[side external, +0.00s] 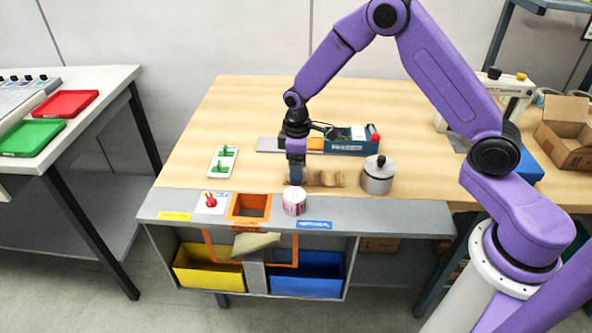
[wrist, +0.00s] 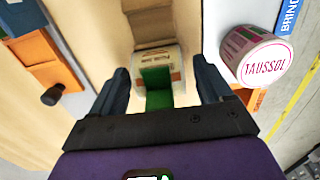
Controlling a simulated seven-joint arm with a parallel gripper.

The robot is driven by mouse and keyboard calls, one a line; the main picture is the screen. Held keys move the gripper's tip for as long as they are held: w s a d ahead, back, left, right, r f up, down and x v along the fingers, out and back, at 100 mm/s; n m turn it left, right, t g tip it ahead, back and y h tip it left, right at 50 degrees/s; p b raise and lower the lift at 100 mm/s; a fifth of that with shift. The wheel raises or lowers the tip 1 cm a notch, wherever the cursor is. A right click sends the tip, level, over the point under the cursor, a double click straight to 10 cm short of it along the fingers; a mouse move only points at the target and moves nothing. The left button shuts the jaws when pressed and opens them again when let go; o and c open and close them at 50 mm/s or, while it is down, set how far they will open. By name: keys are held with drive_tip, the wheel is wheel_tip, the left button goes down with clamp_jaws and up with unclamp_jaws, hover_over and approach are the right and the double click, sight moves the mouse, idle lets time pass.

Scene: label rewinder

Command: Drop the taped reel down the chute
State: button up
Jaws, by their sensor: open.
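In the wrist view a pale reel (wrist: 158,68) with a green band lies at the end of a wooden cradle (wrist: 148,22). My gripper (wrist: 160,98) is open, with one finger on each side of this reel. In the side view my gripper (side external: 296,180) is low over the left end of the cradle (side external: 326,178) and largely hides the reel. Whether the fingers touch it I cannot tell. The orange-framed chute opening (side external: 234,206) is in the grey shelf, to the front left of my gripper. A flap (side external: 255,245) sits below it.
A pink and white roll (side external: 294,201) stands on the shelf right of the chute; it also shows in the wrist view (wrist: 262,58). A metal pot (side external: 378,178) stands right of the cradle. Yellow (side external: 208,272) and blue (side external: 306,277) bins stand below. A red-knobbed plate (side external: 211,207) lies left of the chute.

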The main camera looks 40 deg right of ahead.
drive_tip(key=c, duration=0.7)
drive_tip(key=shift+r, duration=0.15)
drive_tip(key=shift+r, duration=3.4)
drive_tip(key=a, duration=1.5)
drive_tip(key=shift+w+f, duration=0.2)
drive_tip(key=shift+f, duration=1.3)
drive_tip(key=shift+w+f, duration=0.15)
drive_tip(key=shift+f, duration=1.3)
